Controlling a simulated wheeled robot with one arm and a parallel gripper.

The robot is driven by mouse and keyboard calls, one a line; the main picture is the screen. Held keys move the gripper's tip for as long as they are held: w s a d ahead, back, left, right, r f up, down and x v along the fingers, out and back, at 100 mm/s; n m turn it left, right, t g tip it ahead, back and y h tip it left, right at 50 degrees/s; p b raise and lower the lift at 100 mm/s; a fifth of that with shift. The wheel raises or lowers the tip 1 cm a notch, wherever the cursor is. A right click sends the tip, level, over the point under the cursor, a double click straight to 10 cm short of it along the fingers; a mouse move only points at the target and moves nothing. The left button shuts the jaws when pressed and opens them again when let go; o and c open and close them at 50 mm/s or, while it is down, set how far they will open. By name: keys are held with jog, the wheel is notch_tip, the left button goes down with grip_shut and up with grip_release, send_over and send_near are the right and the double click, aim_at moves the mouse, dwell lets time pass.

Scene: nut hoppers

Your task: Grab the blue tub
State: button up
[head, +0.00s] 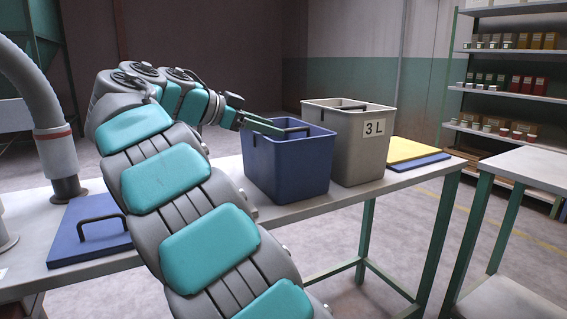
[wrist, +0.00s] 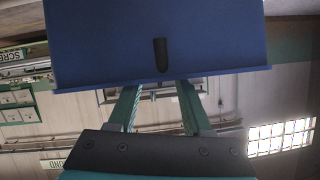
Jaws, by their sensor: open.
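The blue tub (head: 290,165) stands upright on the table, with a dark handle (head: 298,130) at its top. My gripper (head: 282,133) reaches in from the left, its fingers at the tub's rim beside the handle. In the wrist view the blue tub (wrist: 100,45) fills the upper middle, with a dark slot in its side. There my gripper (wrist: 158,92) is open, its two teal fingers apart and reaching the rim. A thin bar shows behind the fingers; I cannot tell whether they touch the handle. The tub's inside is hidden.
A grey tub (head: 350,147) marked 3L stands close against the blue tub's right. Yellow and blue lids (head: 402,152) lie right of it. A blue lid with a handle (head: 92,229) lies on the table (head: 281,211) at left, near a grey pipe (head: 57,160).

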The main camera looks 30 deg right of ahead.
jog(key=x, duration=0.5)
jog(key=shift+f, duration=0.1)
jog(key=shift+c, duration=0.3)
grip_shut()
dwell(1.0)
